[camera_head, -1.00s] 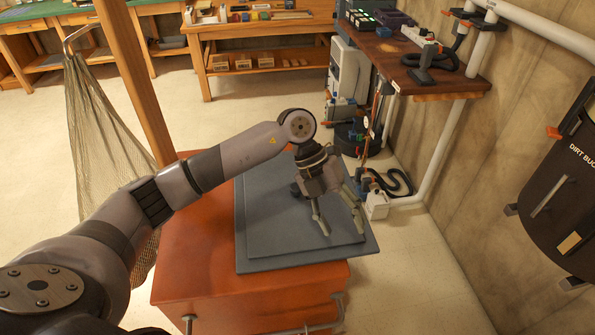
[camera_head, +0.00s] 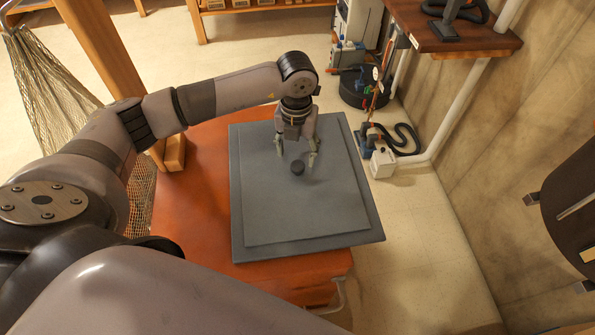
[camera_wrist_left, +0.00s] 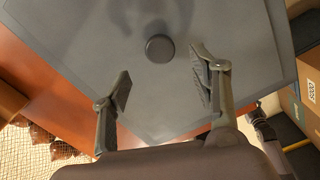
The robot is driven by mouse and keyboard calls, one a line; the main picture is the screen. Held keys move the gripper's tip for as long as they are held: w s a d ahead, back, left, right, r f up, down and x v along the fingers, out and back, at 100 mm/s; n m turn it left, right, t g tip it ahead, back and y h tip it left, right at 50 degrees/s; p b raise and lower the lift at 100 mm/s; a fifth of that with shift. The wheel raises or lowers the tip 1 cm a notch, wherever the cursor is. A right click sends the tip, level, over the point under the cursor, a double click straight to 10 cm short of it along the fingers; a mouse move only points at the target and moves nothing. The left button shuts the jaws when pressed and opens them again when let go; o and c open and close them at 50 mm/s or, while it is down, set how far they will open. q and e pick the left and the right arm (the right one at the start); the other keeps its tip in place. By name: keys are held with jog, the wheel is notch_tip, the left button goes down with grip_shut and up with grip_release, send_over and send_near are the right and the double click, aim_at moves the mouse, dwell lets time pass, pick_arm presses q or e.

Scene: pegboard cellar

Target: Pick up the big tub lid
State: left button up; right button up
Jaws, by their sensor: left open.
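The big tub lid (camera_head: 300,215) is a grey slab with a raised panel and a small dark round knob (camera_head: 298,167). It lies flat on the orange tub (camera_head: 190,205) and overhangs its right side. My left gripper (camera_head: 296,158) points down over the lid with its fingers apart, close to the knob. In the left wrist view the knob (camera_wrist_left: 159,48) shows just ahead of the open fingers, between their lines, with nothing held. Whether the fingertips touch the lid cannot be told. My right gripper is not in view.
A wooden post (camera_head: 105,50) and a hanging net (camera_head: 50,85) stand left of the tub. A white box (camera_head: 383,163) with a black hose is on the floor to the right. A wooden shelf (camera_head: 450,35) juts from the right wall.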

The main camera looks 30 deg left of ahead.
aim_at(298, 164)
pick_arm(q)
notch_tip(298, 164, down, 2)
jog(key=shift+f, duration=0.25)
jog(key=f, duration=0.1)
jog(key=f+p, duration=0.1)
jog(key=f, duration=0.2)
jog(key=shift+w+f, duration=0.15)
jog(key=shift+w, duration=0.1)
jog(key=shift+f+p, duration=0.3)
jog(key=shift+f, duration=0.1)
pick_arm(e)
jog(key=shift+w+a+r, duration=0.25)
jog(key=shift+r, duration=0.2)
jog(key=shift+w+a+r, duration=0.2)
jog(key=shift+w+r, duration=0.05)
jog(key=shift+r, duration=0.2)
pick_arm(q)
jog(key=c, duration=0.7)
grip_shut()
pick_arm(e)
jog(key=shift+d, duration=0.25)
